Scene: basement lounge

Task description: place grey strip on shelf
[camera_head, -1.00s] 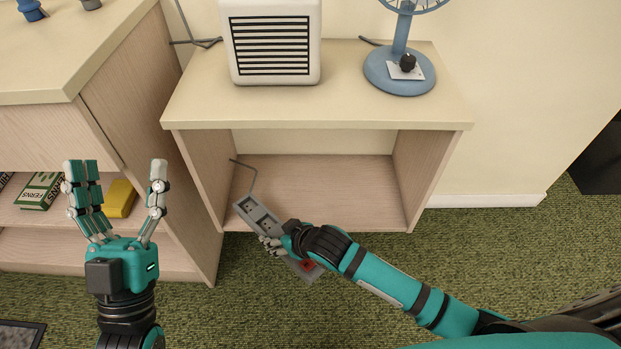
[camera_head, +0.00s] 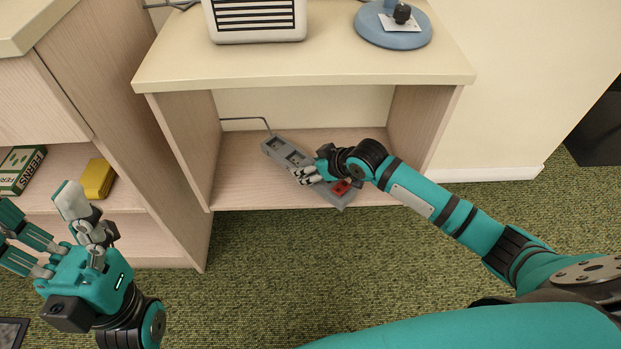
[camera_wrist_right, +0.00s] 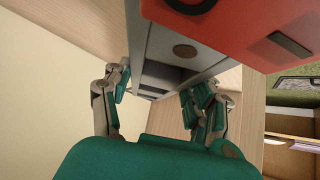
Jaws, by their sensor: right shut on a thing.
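The grey strip (camera_head: 284,153), a power strip with sockets and a red switch, is in the head view at the lower shelf (camera_head: 240,184) of the pale wood unit. My right gripper (camera_head: 308,173) is shut on its middle. The strip lies slantwise, its far end over the shelf and its red-switch end near the front edge. I cannot tell whether it touches the board. In the right wrist view the strip (camera_wrist_right: 150,55) runs between the fingers, with the red part close to the camera. My left gripper (camera_head: 58,228) is open and empty at the lower left.
A grey cord (camera_head: 245,119) runs from the strip to the unit's left wall. A white heater (camera_head: 256,30) and a blue fan base (camera_head: 375,28) stand on top. A cabinet with a green book (camera_head: 20,168) and yellow box (camera_head: 97,179) stands left. The shelf's right part is bare.

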